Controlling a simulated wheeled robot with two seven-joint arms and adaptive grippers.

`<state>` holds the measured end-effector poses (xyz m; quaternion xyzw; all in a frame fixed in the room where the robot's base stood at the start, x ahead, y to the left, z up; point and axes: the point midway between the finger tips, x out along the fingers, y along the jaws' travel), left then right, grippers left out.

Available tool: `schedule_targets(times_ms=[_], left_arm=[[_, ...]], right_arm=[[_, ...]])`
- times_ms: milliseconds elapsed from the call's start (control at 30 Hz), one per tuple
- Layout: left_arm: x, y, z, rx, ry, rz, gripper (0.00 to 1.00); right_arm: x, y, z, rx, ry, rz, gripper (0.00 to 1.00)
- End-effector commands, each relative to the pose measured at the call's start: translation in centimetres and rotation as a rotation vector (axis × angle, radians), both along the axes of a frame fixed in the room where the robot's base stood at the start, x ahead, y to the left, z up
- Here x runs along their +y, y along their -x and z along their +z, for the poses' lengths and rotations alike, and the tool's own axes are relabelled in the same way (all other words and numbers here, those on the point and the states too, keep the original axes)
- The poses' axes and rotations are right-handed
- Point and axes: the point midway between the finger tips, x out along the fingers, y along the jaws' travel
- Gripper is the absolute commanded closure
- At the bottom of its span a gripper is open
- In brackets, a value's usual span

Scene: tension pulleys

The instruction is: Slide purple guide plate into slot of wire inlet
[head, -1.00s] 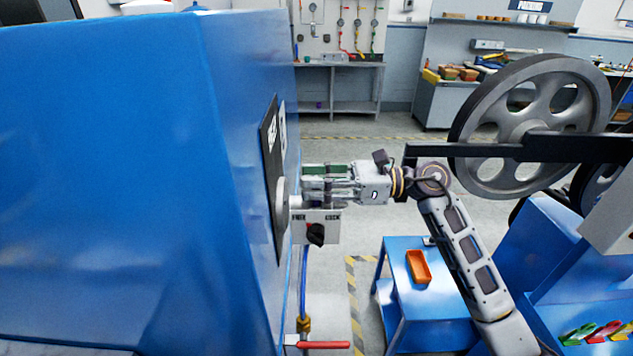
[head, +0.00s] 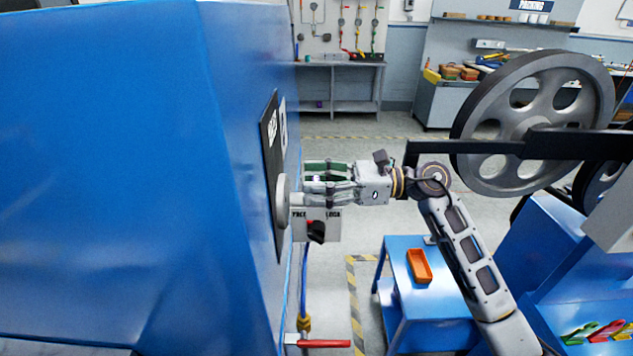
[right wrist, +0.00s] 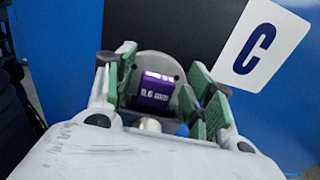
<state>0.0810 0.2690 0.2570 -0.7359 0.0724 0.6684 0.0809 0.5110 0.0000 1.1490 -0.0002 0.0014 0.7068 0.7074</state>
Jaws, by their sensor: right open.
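The purple guide plate (right wrist: 155,92), marked 0.6, sits against the rounded grey wire inlet (right wrist: 152,64) in the right wrist view. I cannot tell how deep it is in the slot. In the head view the inlet shows as a grey round part (head: 281,202) on the side of the blue cabinet. My right gripper (head: 308,182) points left at it. In the wrist view its green-padded fingers (right wrist: 161,92) are open, one on each side of the purple plate. I cannot tell whether they touch it. My left gripper is out of view.
The large blue cabinet (head: 110,170) fills the left. A switch box (head: 318,228) is below my right gripper. A large grey pulley (head: 533,120) and a blue stand (head: 400,262) with an orange tray (head: 419,266) are right.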

Motion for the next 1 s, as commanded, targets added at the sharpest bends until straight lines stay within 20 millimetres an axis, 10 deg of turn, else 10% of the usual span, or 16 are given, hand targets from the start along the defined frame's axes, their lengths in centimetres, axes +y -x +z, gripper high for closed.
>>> schedule_targets(times_ms=[1000], left_arm=[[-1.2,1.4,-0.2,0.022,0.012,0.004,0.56]], right_arm=[[-7.8,-0.1,-0.1,0.002,0.001,-0.001,0.46]])
